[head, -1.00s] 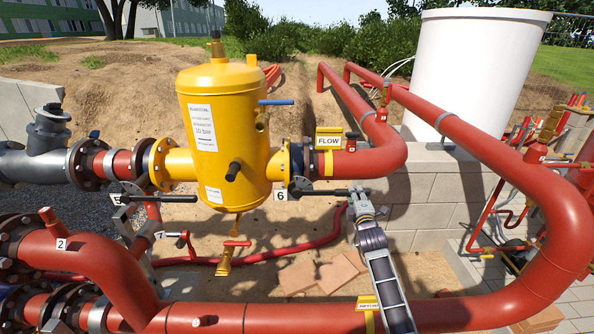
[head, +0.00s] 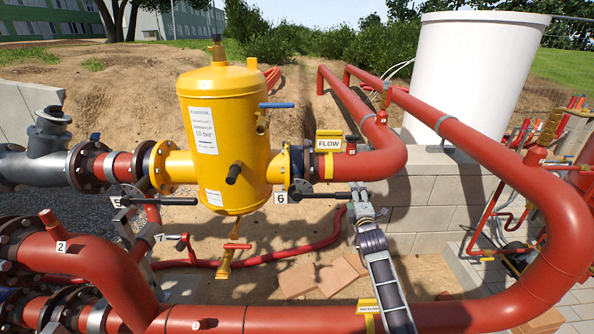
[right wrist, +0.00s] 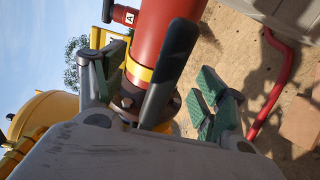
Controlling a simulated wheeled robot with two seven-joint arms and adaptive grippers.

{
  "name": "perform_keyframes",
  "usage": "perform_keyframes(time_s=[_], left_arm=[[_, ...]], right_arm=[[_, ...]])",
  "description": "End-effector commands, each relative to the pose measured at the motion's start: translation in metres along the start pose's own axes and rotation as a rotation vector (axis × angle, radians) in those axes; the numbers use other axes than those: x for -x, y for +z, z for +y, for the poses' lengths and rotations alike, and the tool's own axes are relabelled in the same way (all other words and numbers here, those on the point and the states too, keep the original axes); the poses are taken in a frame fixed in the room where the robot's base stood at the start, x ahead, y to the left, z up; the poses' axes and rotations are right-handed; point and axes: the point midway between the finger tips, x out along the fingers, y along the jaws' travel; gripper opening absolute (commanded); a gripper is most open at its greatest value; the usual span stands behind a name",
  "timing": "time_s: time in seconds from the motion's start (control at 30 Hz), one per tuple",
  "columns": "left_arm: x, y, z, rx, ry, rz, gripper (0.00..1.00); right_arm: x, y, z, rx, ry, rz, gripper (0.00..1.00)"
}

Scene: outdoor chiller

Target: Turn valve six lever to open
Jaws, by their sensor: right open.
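The valve six lever (head: 322,195) is a long black handle beside the "6" tag (head: 280,198), to the right of the yellow tank (head: 225,140). It sticks out roughly level to the right. My right gripper (head: 359,194) is at the lever's free end. In the right wrist view the black lever (right wrist: 172,72) runs between the spread fingers of my right gripper (right wrist: 152,82). The green finger pads (right wrist: 210,100) show a gap to the lever on the right side. My left gripper is not in view.
A thick red pipe (head: 440,318) crosses in front, below my right arm. A red pipe with a "FLOW" sign (head: 328,142) runs above the lever. A grey block wall (head: 430,205) stands behind to the right. Valve five's black lever (head: 170,201) is left of the tank.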

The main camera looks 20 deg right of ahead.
Motion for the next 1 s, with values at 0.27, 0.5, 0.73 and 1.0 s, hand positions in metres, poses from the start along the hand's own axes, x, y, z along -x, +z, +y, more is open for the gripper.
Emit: perform_keyframes(time_s=[0.27, 0.5, 0.73, 1.0], left_arm=[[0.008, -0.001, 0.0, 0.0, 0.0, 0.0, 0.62], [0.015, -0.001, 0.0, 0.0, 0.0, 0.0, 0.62], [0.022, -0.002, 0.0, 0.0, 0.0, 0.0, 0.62], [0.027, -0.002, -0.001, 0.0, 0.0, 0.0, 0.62]], right_arm=[[0.016, 0.0, 0.0, -0.001, -0.002, 0.0, 0.72], [0.033, 0.0, 0.001, -0.001, -0.001, 0.0, 0.72], [0.05, 0.0, 0.001, 0.0, -0.001, 0.0, 0.72], [0.067, 0.0, 0.001, 0.0, -0.001, 0.0, 0.72]])
